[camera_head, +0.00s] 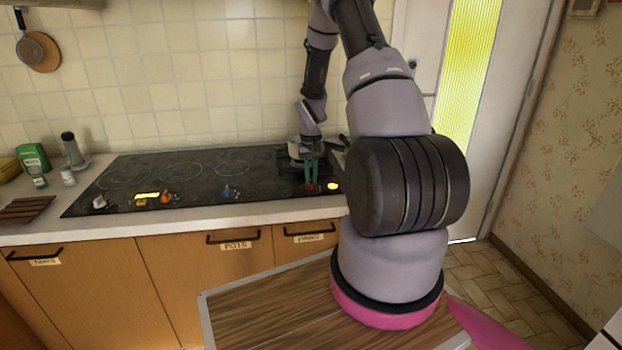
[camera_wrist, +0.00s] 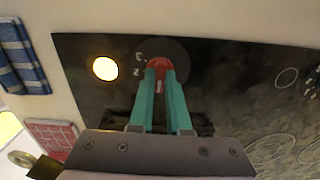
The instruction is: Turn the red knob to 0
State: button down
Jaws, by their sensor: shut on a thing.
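The red knob (camera_wrist: 161,66) sits on the black stove top (camera_wrist: 235,70), with a white pointer line on it and small white numerals, among them 3 and 2, beside it. My gripper (camera_wrist: 160,72) has green fingers closed on the knob, one on each side. In the head view, my gripper (camera_head: 312,178) reaches down to the right end of the stove top, and the red knob (camera_head: 310,188) shows partly between the fingertips. The fingers hide part of the knob and its dial; I cannot see the 0 mark.
A lit yellow lamp (camera_head: 333,186) is just right of the red knob. A blue knob (camera_head: 228,192), an orange knob (camera_head: 165,198) and a white knob (camera_head: 99,202) line the stove's front edge. A green box (camera_head: 33,157) stands left on the counter.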

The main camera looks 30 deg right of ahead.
aim_at(311, 180)
jog(key=shift+n, duration=0.4)
jog(key=c, duration=0.9)
grip_release()
jog(key=shift+r, duration=0.1)
notch_tip(311, 180, up, 11)
jog(key=shift+f, duration=0.15)
